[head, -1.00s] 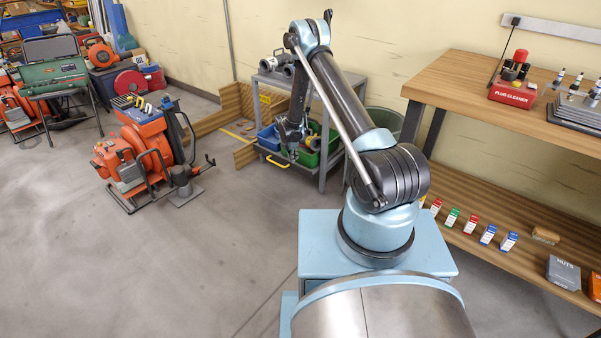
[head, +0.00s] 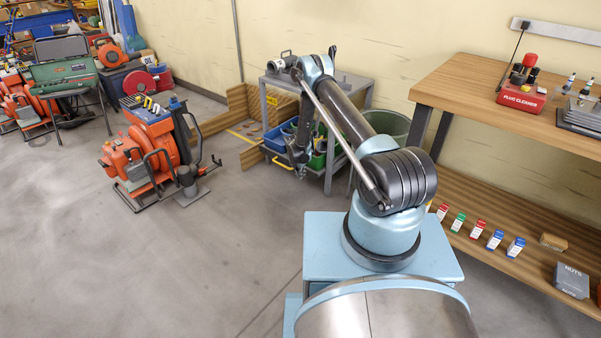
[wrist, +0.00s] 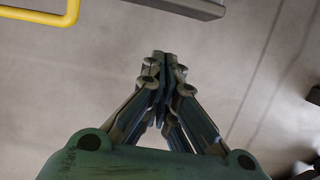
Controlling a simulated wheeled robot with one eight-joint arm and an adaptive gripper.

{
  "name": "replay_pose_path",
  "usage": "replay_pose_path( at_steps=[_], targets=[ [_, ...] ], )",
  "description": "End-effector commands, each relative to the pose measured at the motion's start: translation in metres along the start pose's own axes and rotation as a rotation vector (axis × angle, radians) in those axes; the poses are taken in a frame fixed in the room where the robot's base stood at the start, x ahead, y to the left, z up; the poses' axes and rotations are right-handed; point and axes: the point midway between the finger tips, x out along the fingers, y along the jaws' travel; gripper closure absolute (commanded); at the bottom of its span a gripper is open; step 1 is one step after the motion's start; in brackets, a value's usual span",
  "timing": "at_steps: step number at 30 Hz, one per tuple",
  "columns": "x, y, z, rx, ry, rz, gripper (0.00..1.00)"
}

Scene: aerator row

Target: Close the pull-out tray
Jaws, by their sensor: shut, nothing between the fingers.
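The pull-out tray (head: 268,152) is at the bottom of a grey cart and sticks out at its front. It has a yellow handle (head: 282,163) and carries a blue bin (head: 272,138) and a green bin (head: 317,161). In the wrist view the handle (wrist: 72,12) shows at the top left, apart from my fingers. My gripper (head: 300,173) hangs low in front of the tray, to the right of the handle in the head view. Its fingers (wrist: 160,56) are together and empty over the floor. My arm hides part of the tray and bins.
An orange machine (head: 150,150) stands on the floor at left. A wooden workbench (head: 500,85) is at right. The floor (head: 230,250) before the cart is clear.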

Motion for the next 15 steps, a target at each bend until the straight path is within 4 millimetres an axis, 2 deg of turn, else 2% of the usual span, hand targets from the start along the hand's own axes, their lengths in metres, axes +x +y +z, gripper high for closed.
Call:
replay_pose_path(
  at_steps=[2, 9, 15],
  targets=[
    [0.011, 0.0, 0.0, 0.0, 0.0, 0.0, 1.0],
    [0.017, 0.0, 0.03, 0.001, 0.001, 0.0, 1.0],
    [0.019, 0.0, 0.038, 0.0, 0.0, 0.0, 1.0]
  ],
)
